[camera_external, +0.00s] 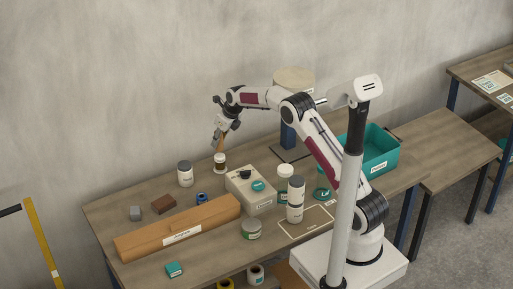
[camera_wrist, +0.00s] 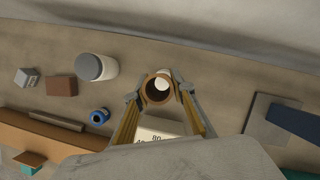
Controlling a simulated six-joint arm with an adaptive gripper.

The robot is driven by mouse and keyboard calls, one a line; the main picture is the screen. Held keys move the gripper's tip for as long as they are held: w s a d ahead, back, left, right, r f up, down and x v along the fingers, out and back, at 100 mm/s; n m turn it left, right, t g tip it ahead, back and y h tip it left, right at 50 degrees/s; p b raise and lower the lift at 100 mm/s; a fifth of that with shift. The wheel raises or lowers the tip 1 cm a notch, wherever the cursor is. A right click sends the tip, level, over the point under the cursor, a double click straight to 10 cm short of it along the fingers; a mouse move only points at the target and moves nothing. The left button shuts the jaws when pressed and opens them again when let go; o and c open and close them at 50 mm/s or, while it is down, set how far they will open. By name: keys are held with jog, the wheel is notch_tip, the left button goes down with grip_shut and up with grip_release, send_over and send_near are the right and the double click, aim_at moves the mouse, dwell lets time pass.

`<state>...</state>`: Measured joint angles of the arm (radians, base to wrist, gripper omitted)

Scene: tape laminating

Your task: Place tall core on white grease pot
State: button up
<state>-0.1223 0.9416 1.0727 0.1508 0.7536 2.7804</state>
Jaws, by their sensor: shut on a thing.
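My gripper (camera_external: 219,138) is shut on the tall core, a brown hollow tube (camera_wrist: 151,101), held upright between the fingertips; the gripper also shows in the wrist view (camera_wrist: 158,92). In the external view the core (camera_external: 219,145) is small and partly hidden by the fingers. A small pot with a white lid and a dark band (camera_external: 220,163), seemingly the white grease pot, stands on the table directly below the core. Through the core's bore, a white round surface (camera_wrist: 162,83) shows in the wrist view. Whether core and lid touch, I cannot tell.
A white jar with a grey lid (camera_external: 185,177) stands just left of the pot. A pale labelled box (camera_external: 262,198) stands to the right. A blue spool (camera_external: 202,197), brown block (camera_external: 163,204), grey cube (camera_external: 135,213) and long brown box (camera_external: 180,230) lie nearer the front.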

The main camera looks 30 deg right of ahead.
aim_at(219, 145)
jog(key=shift+f, duration=1.5)
jog(key=shift+f, duration=0.1)
jog(key=o, duration=0.9)
jog(key=shift+c, duration=0.2)
jog(key=v, duration=1.2)
jog(key=shift+s, duration=0.1)
